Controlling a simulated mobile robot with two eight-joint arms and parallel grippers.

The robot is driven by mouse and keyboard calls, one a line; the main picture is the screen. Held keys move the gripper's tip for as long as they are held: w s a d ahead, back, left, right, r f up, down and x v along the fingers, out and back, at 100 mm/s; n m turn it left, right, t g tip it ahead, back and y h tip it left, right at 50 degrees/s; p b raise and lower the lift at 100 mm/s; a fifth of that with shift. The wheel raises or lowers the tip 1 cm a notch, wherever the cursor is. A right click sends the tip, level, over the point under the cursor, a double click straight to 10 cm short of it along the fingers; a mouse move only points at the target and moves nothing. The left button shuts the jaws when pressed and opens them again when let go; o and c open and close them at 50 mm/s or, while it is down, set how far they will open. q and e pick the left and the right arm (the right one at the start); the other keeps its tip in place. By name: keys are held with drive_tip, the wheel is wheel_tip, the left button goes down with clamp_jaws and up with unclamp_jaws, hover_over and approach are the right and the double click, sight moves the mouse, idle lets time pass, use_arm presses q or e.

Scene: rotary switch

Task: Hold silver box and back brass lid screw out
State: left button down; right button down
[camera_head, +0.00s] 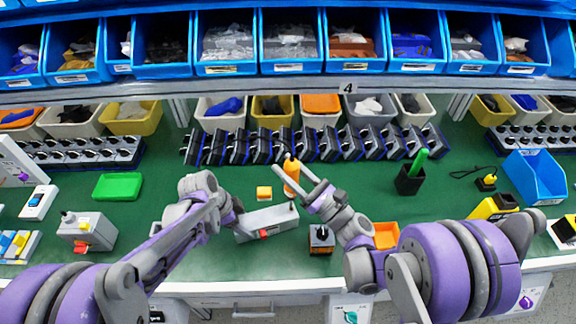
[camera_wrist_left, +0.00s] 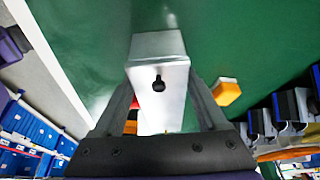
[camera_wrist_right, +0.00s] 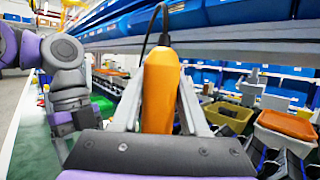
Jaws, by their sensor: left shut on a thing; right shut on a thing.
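The silver box (camera_head: 262,222) lies on the green mat in the middle. It also shows in the left wrist view (camera_wrist_left: 158,48), with a black knob on its near end. My left gripper (camera_head: 238,218) is shut on the box at its left end, one finger on each side. The screwdriver fills the gap between the fingers in the right wrist view (camera_wrist_right: 160,90). The brass lid screw cannot be made out; whether the bit touches it is unclear.
A small yellow block (camera_head: 264,193) lies behind the box. A dark switch unit (camera_head: 321,239) and an orange tray (camera_head: 387,235) are at the right. Several switch units line the back.

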sight(297, 166)
drive_tip(key=shift+f, duration=0.25)
idle(0.3)
drive_tip(key=shift+r, duration=2.25)
use_arm(q)
unclamp_jaws()
drive_tip(key=shift+r, duration=0.1)
